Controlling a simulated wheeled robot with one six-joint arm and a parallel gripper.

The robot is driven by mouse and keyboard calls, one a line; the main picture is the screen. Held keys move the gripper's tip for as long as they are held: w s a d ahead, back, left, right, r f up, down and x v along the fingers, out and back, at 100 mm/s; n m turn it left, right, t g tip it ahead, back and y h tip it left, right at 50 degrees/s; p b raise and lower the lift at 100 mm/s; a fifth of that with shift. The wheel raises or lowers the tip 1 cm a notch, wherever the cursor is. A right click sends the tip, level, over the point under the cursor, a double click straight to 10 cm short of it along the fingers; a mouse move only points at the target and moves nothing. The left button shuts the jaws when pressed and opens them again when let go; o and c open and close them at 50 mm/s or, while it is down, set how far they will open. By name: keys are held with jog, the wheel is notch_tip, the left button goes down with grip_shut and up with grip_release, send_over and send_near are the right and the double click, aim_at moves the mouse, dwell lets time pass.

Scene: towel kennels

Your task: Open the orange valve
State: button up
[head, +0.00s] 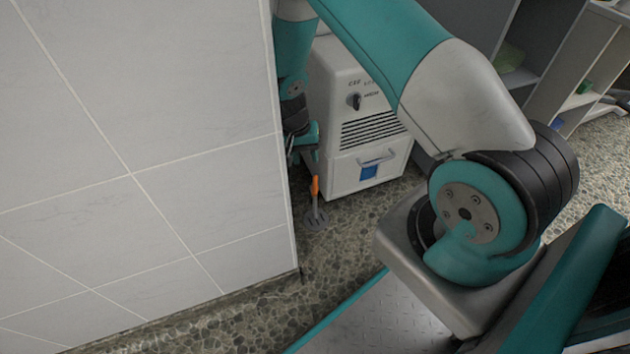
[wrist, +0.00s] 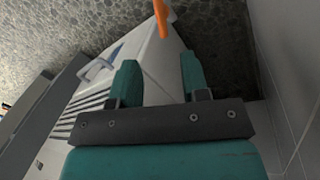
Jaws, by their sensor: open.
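The orange valve shows as a slim orange handle (head: 315,186) standing low above the floor in the head view, just right of the tiled wall's edge. A grey round piece lies on the floor below it. In the wrist view the orange handle (wrist: 162,18) is at the top edge, beyond my fingertips and partly cut off. My gripper (wrist: 159,75) is open, with nothing between its two teal fingers. In the head view my gripper (head: 305,154) hangs just above the handle, partly hidden by the wall. I cannot tell whether it touches the valve.
A white machine (head: 362,130) with a knob, vent slots and a handled drawer stands close to the right of the gripper. A large tiled wall (head: 140,150) fills the left. Grey shelving (head: 545,70) stands at the back right. Pebbled floor (head: 270,320) lies clear in front.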

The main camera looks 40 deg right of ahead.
aim_at(314, 185)
jog(key=f+b, duration=0.2)
jog(key=f, duration=0.1)
jog(key=s+d+f+b, duration=0.1)
jog(key=f+b, duration=0.1)
jog(key=f, duration=0.2)
jog(key=f+b, duration=0.2)
jog(key=f, duration=0.2)
jog(key=shift+s+d+f, duration=0.25)
jog(key=shift+d, duration=0.05)
jog(key=shift+c, duration=0.4)
grip_shut()
